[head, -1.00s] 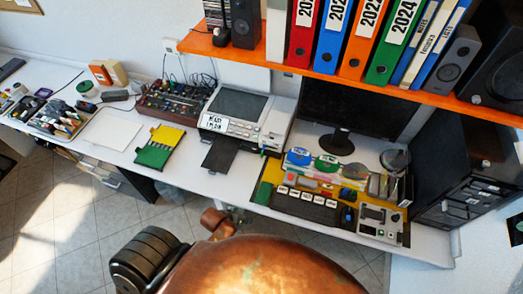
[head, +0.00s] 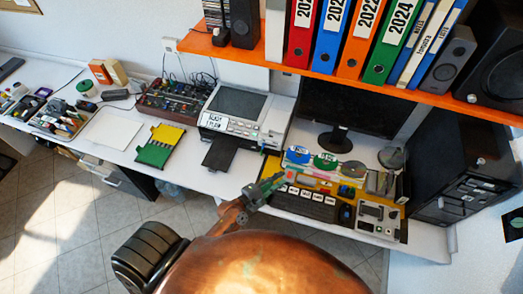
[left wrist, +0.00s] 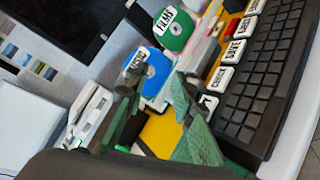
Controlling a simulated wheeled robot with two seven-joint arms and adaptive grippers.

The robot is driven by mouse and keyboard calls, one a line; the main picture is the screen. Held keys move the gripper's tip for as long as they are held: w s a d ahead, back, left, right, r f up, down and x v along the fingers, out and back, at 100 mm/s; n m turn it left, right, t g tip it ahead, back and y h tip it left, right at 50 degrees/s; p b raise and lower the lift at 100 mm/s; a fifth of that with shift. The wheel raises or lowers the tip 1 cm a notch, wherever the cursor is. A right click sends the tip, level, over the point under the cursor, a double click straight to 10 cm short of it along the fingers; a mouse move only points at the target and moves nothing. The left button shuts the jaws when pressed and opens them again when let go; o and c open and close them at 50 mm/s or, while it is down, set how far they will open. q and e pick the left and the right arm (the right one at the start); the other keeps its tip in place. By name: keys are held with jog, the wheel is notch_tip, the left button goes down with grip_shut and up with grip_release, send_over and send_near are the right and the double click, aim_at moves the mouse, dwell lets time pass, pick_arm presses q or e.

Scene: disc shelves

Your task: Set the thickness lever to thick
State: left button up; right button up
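I cannot make out a thickness lever for certain in either view. A white printer (head: 243,108) with a grey top and a small lettered label stands at the back middle of the desk. A white and grey device (head: 378,220) with small controls sits at the desk's front right. My left gripper (head: 266,188) is over the left part of the yellow mat, right of the printer's dark tray. In the left wrist view its green fingers (left wrist: 157,112) are spread apart with nothing between them. A white unit (left wrist: 90,115) lies beyond the left finger. My right gripper is not in view.
A black keyboard (head: 305,205) with white labelled keys lies right of the gripper. A blue disc (left wrist: 158,75) and a green disc (left wrist: 173,30) labelled FILMS stand behind. A monitor (head: 350,115) and orange shelf (head: 350,80) are above. A yellow-green folder (head: 160,146) lies left.

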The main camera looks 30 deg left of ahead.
pick_arm(q)
jog(key=w+a+f+n+t+y, duration=0.1)
jog(key=a+n+y, duration=0.2)
jog(key=n, duration=0.3)
jog(key=w+a+f+n+y, duration=0.1)
jog(key=a+n+y, duration=0.2)
jog(key=a+n, duration=0.3)
jog(key=w+a+f+n+t+y, duration=0.1)
jog(key=w+a+n+y, duration=0.1)
jog(key=n, duration=0.4)
jog(key=shift+a+f+n+t+y, duration=0.1)
jog(key=shift+a+n+t+y, duration=0.15)
jog(key=shift+a, duration=0.4)
jog(key=shift+a+f+n+t+y, duration=0.15)
jog(key=shift+a+y, duration=0.2)
jog(key=shift+a, duration=0.25)
jog(key=x, duration=0.7)
jog(key=shift+w+a, duration=0.2)
grip_shut()
